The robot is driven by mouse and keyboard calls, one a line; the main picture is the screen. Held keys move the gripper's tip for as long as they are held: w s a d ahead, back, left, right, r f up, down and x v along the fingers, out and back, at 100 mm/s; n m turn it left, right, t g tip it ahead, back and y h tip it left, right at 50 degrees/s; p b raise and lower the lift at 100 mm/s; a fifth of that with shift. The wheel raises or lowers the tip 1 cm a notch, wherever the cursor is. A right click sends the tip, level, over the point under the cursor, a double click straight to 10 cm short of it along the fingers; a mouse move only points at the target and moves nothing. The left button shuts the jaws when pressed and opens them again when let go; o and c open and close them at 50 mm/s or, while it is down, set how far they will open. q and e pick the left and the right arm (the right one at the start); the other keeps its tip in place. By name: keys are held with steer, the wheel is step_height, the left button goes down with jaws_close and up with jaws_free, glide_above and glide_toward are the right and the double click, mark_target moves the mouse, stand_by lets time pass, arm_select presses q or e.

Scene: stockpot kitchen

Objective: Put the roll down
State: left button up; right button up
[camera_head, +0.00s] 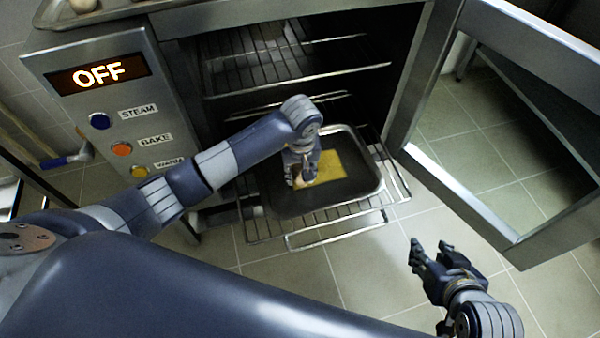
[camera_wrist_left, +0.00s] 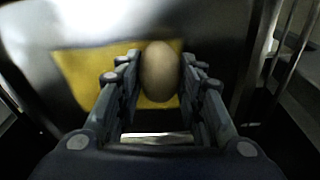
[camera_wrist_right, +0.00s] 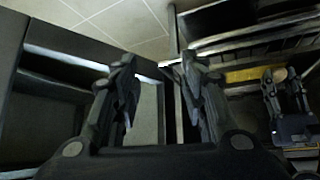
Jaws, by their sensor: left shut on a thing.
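My left gripper (camera_head: 303,182) points down over a dark tray (camera_head: 372,188) with a yellow rectangle (camera_head: 328,170) on its floor. It is shut on the roll (camera_wrist_left: 160,72), a smooth tan oval held between both fingers in the left wrist view. In the head view the roll is mostly hidden by the gripper. The right wrist view also shows the roll (camera_wrist_right: 280,74) between the left fingers, near the yellow rectangle (camera_wrist_right: 245,75). I cannot tell whether the roll touches the tray. My right gripper (camera_head: 427,252) is open and empty, right of the tray.
The tray lies on a pulled-out wire rack (camera_head: 330,241) of the oven. An upper rack (camera_head: 270,72) is inside. The oven door (camera_head: 480,205) stands open at the right. The control panel (camera_head: 105,115) reads OFF. Tiled floor (camera_head: 290,280) is clear in front.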

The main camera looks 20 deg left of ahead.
mark_target(300, 176)
arm_select(q)
steer(key=shift+f, duration=0.3)
arm_select(e)
steer(key=shift+w+a+r+t, duration=0.15)
steer(key=shift+w+r+t, duration=0.15)
steer(key=shift+w, duration=0.1)
arm_select(q)
steer(key=shift+f, duration=0.1)
steer(key=o, duration=1)
steer(key=shift+c, duration=0.2)
arm_select(e)
steer(key=shift+w+a+r, duration=0.15)
steer(key=shift+w+r, duration=0.25)
steer(key=shift+w, duration=0.1)
steer(key=shift+s, duration=0.1)
